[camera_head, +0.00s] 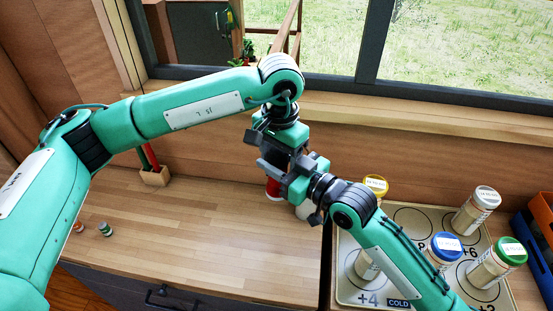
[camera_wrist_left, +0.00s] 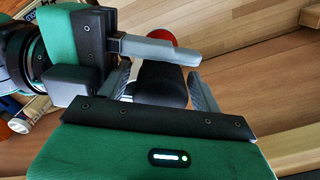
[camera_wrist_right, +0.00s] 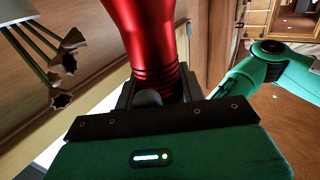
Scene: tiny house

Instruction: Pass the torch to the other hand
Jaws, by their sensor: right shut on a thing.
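The red and black torch is held between my two grippers. In the head view only its red part (camera_head: 272,188) shows below the jaws. In the right wrist view, its red body (camera_wrist_right: 153,35) rises from my right gripper (camera_wrist_right: 160,92), which is shut on it. In the left wrist view, its black part (camera_wrist_left: 161,84) lies between the fingers of my left gripper (camera_wrist_left: 163,92). These fingers look open, one on either side of it, with narrow gaps. My right gripper (camera_wrist_left: 150,48) also shows there, beside the torch. The grippers hide much of the torch in the head view.
A wooden counter (camera_head: 190,235) lies below, mostly clear at left, with small jars (camera_head: 105,229). A holder (camera_head: 154,176) stands at the back. At right, a marked tray (camera_head: 350,290) bears several capped jars (camera_head: 476,210). Blue and orange crates (camera_head: 535,235) stand at the far right.

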